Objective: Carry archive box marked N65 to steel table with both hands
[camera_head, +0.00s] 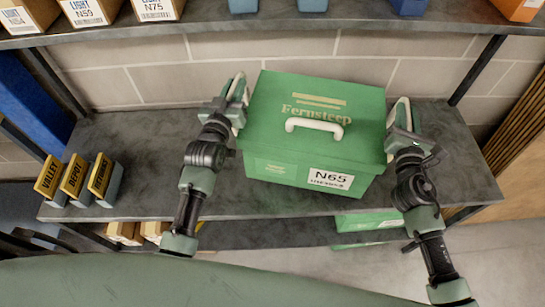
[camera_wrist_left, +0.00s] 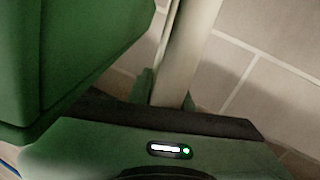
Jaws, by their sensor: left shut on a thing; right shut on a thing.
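The green archive box (camera_head: 265,175) marked N65 is upright at the middle of the rack shelf, with a white handle on its lid and a white label on its front. My left gripper (camera_head: 238,98) is shut on its left side, and my right gripper (camera_head: 400,118) is shut on its right side. The box wall (camera_wrist_left: 60,60) fills the left of the left wrist view, beside a pale upright finger. The exact grip points are hidden. I cannot tell whether the box rests on the shelf or is slightly raised. No steel table can be made out.
The dark shelf (camera_head: 140,140) is clear left of the box, except for several small labelled bins (camera_head: 73,180) at its left end. An upper shelf (camera_head: 240,22) with boxes runs above. Another green box (camera_head: 367,221) sits below. A block wall (camera_head: 150,80) stands behind.

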